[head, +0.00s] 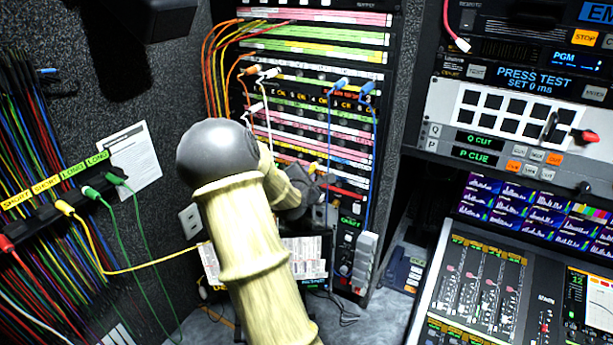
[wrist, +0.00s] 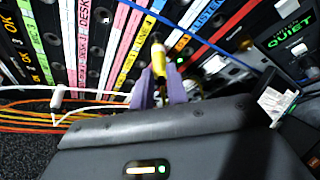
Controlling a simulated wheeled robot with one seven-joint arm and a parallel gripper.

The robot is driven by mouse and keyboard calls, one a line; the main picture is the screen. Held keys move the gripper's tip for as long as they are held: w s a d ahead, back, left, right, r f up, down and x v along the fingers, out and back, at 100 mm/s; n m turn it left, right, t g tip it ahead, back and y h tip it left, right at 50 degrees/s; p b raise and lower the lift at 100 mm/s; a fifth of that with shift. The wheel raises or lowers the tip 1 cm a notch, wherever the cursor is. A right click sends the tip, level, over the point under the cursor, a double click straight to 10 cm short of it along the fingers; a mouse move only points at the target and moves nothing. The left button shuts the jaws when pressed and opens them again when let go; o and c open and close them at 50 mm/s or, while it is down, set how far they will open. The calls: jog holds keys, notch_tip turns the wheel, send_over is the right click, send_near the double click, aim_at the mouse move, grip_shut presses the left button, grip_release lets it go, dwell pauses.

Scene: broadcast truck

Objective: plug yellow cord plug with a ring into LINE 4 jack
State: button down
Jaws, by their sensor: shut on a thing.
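My gripper (wrist: 160,88) has purple fingers shut on a yellow plug (wrist: 158,62) in the wrist view. The plug points toward the patch panel (wrist: 93,28); I cannot tell whether its tip touches a jack. Its ring is too small to make out. In the head view the gripper (head: 318,182) is at the lower part of the panel (head: 350,148), largely hidden behind my arm, with a bit of the yellow plug (head: 312,167) showing. A yellow strip (wrist: 128,62) with small lettering runs beside the plug. I cannot pick out the LINE 4 jack for sure.
White cords (wrist: 57,100) and orange cords (wrist: 30,120) hang near the panel, and a blue cord (wrist: 195,32) crosses in front of it. A cord holder (head: 85,195) with yellow and green plugs is on the left wall. A mixing console (head: 480,290) stands at right.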

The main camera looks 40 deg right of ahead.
jog(key=shift+w+d, duration=0.25)
jog(key=shift+d, duration=0.65)
jog(key=c, duration=1.3)
grip_release()
jog(key=shift+a, duration=0.15)
jog(key=shift+s+a+b, duration=0.15)
jog(key=shift+a+b, duration=0.1)
jog(key=shift+b, duration=0.1)
jog(key=b+v, duration=0.1)
jog(key=v, duration=1.5)
jog(key=shift+s+a+r, duration=0.15)
jog(key=shift+s+a, duration=0.05)
jog(key=shift+s, duration=0.05)
